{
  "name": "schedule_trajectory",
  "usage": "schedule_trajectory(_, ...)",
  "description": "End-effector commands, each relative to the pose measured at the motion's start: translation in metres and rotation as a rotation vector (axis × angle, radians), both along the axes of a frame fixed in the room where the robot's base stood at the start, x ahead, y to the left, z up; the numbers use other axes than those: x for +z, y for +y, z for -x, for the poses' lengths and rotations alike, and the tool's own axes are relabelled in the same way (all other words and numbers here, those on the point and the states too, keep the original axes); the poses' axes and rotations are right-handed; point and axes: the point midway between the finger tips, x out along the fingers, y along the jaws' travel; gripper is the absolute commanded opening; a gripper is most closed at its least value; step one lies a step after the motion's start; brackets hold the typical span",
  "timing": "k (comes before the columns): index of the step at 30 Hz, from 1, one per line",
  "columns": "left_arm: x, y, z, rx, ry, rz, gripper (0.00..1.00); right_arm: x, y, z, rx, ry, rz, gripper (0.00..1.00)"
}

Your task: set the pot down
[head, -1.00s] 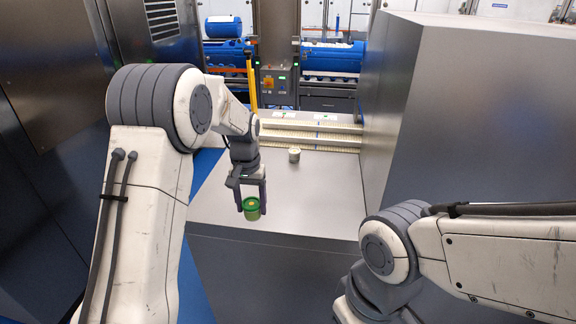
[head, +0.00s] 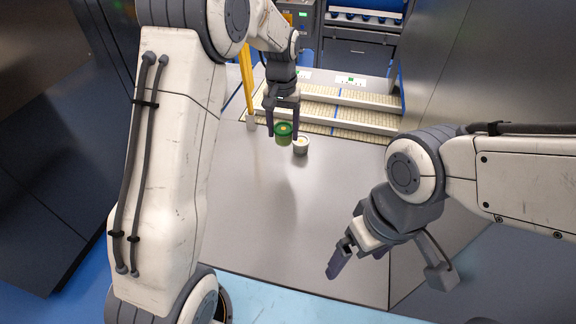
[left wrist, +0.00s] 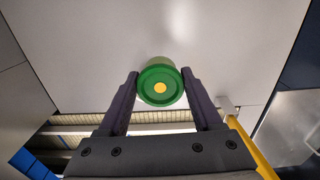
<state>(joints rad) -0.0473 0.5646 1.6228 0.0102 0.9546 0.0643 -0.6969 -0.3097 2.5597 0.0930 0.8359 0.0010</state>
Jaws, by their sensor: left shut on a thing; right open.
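The green pot (head: 284,128) is between the fingers of my left gripper (head: 284,122), which is shut on it. In the left wrist view the pot (left wrist: 160,86) shows its round green top with a yellow centre, a finger on each side. A small pale pot (head: 300,146) stands on the grey worktop (head: 310,200), just right of and nearer than the green pot in the head view. I cannot tell whether the green pot touches the worktop or the pale pot. My right gripper (head: 358,262) is open and empty over the near part of the worktop.
Stepped cream conveyor strips (head: 345,112) with pale rails run behind the pots. A yellow post (head: 246,78) stands at the back left. A tall grey cabinet (head: 455,75) bounds the right. The middle of the worktop is clear.

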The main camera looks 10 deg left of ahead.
Motion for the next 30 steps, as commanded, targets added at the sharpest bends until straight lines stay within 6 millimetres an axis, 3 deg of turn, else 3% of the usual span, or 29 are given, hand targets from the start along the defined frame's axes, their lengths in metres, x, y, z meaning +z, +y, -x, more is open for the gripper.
schedule_trajectory(1,-0.004,-0.022,0.002,0.005,-0.005,0.000,0.09,-0.014,0.000,0.000,0.000,0.000,0.000,0.96)
schedule_trajectory(6,0.003,-0.094,0.021,0.076,-0.006,-0.003,0.09,-0.042,0.000,0.000,0.001,0.000,0.000,0.96)
schedule_trajectory(9,0.008,-0.128,0.036,0.118,-0.006,-0.005,0.09,-0.053,0.000,0.000,0.001,0.001,0.001,0.96)
schedule_trajectory(12,0.013,-0.149,0.048,0.150,-0.005,-0.006,0.09,-0.059,0.000,0.000,0.001,0.001,0.001,0.96)
schedule_trajectory(17,0.011,-0.158,0.039,0.174,0.000,-0.009,0.09,-0.052,0.000,0.000,0.002,0.000,0.000,0.96)
schedule_trajectory(30,-0.042,-0.161,-0.050,0.175,0.000,-0.009,0.09,-0.018,0.000,0.000,0.001,0.000,0.000,0.96)
